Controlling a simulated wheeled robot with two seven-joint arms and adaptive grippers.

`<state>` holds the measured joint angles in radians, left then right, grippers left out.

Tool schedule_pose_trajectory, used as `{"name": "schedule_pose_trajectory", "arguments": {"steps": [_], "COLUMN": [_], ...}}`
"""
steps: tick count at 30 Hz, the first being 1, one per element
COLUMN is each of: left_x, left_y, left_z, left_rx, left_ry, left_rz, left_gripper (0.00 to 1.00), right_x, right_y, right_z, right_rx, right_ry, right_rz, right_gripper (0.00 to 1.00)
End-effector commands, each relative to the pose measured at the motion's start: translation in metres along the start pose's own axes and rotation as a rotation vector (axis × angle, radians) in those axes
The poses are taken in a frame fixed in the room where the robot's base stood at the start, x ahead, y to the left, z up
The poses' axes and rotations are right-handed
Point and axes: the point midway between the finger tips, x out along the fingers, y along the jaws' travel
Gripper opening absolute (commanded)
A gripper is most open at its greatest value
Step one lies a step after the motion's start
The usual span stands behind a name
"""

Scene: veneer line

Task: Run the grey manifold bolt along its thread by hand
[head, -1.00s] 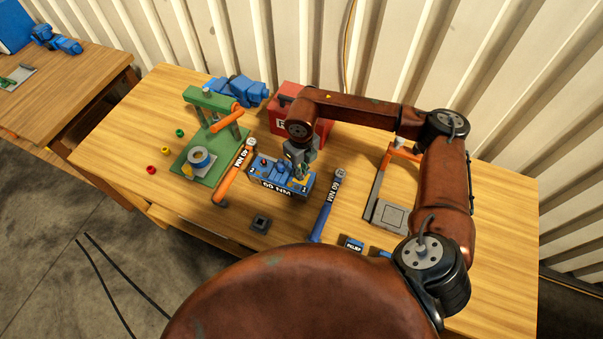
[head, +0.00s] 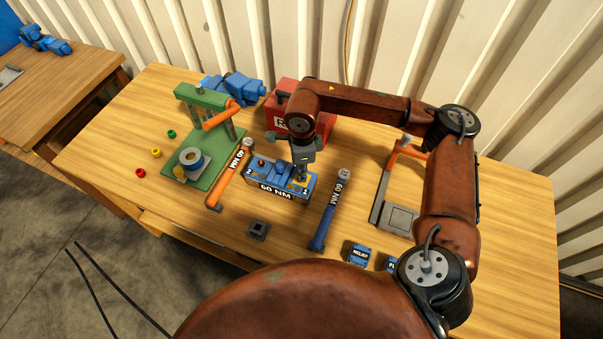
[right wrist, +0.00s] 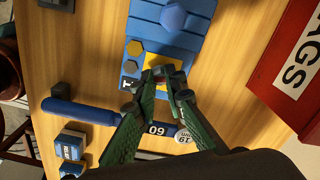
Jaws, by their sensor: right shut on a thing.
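The blue manifold block (head: 265,187) lies mid-table, marked 60 NM on its front and with the numbers 2 and 1 on top. My right gripper (head: 301,175) points down at its right end, beside the yellow patch numbered 1. In the right wrist view the green fingers (right wrist: 160,76) are closed together over the yellow patch (right wrist: 152,62). They are shut on the grey manifold bolt, which they mostly hide. A large blue knob (right wrist: 173,17) stands farther along the block. My left gripper is out of view.
An orange 40 NM wrench (head: 230,176) lies left of the block and a blue 60 NM wrench (head: 331,210) right of it. A green press (head: 208,168), red box (head: 284,93) and grey-orange stand (head: 397,215) stand around. A small dark block (head: 259,230) sits in front.

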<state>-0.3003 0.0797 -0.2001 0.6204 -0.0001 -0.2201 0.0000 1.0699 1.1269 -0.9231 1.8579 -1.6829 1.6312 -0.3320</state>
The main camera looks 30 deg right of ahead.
Motion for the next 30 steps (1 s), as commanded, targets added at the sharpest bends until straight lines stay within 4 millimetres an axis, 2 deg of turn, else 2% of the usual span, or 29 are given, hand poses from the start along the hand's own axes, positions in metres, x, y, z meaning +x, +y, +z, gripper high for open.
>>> {"name": "schedule_pose_trajectory", "arguments": {"steps": [1,21,30], "left_x": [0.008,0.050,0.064], "left_y": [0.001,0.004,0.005], "left_z": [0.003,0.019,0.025], "left_rx": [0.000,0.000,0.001], "left_ry": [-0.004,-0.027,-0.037], "left_rz": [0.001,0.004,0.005], "left_gripper": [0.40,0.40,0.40], "right_x": [0.015,0.015,0.014], "right_y": [0.005,0.004,0.004], "right_z": [-0.001,-0.002,-0.001], "right_rx": [-0.049,-0.679,-0.903], "right_ry": [0.008,0.005,0.003], "right_rz": [0.016,0.018,0.018], "right_gripper": [0.00,0.00,0.00]}}
